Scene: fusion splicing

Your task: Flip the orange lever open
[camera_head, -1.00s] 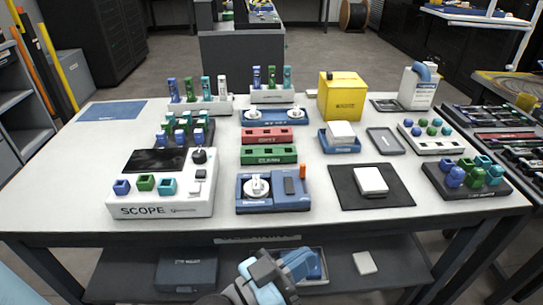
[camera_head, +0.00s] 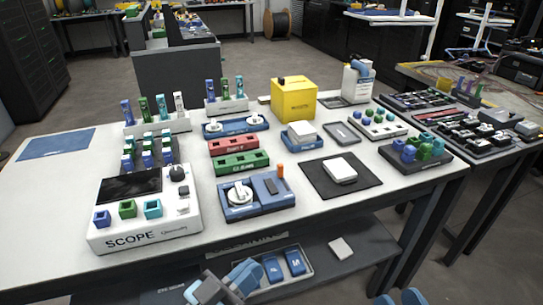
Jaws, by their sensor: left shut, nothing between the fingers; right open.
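The orange lever (camera_head: 280,171) stands upright at the back right corner of a blue device (camera_head: 258,207) near the table's front edge. The device also carries a round white disc and a dark block. My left gripper (camera_head: 236,281) is shut and empty, low in front of the table and below the device. My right gripper (camera_head: 400,297) shows only as blue fingertips at the bottom edge, spread apart with nothing between them. Neither gripper touches the lever.
The white SCOPE unit (camera_head: 147,235) stands left of the device, and green (camera_head: 242,164) and red (camera_head: 233,144) racks stand behind it. A black mat (camera_head: 318,180) with a white box lies to the right. A lower shelf (camera_head: 345,268) holds a tray.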

